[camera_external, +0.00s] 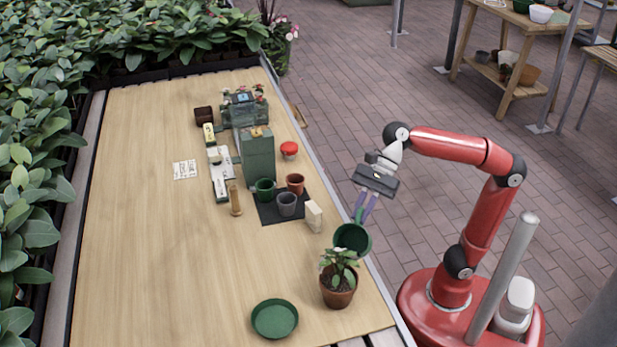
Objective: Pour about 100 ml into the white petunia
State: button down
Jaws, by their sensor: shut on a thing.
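A potted plant (338,292) with green leaves and small pale spots, perhaps white flowers, stands upright in a terracotta pot near the table's front right corner. It looks like the white petunia, but the blooms are too small to be sure. My gripper (366,209) has its purple fingers shut on the upper part of a dark green cup (352,239). The cup is just behind the plant in the picture, near the table's right edge, and its dark opening shows. Whether it holds water, and its exact tilt and height, I cannot tell.
A green saucer (275,319) lies left of the plant. Small pots stand on a dark mat (268,214), with a cream block (313,216) beside it. A grey-green box (257,156), a red-capped item (289,149) and a wooden peg (235,201) stand farther back.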

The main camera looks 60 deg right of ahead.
aim_at(360, 209)
jog(key=shift+a+r+p, duration=0.15)
jog(key=shift+r+p, duration=0.15)
jog(key=r+h+p, duration=0.1)
jog(key=p, duration=0.2)
jog(key=a+r+h+p, duration=0.1)
jog(key=p, duration=0.2)
jog(key=shift+a+r, duration=0.15)
jog(key=shift+r, duration=0.05)
jog(key=shift+a+f+h, duration=0.1)
jog(key=shift+h, duration=0.2)
jog(key=shift+s+a+r+h, duration=0.15)
jog(key=shift+a+r+h, duration=0.7)
jog(key=shift+r+h, duration=0.05)
dwell(1.6)
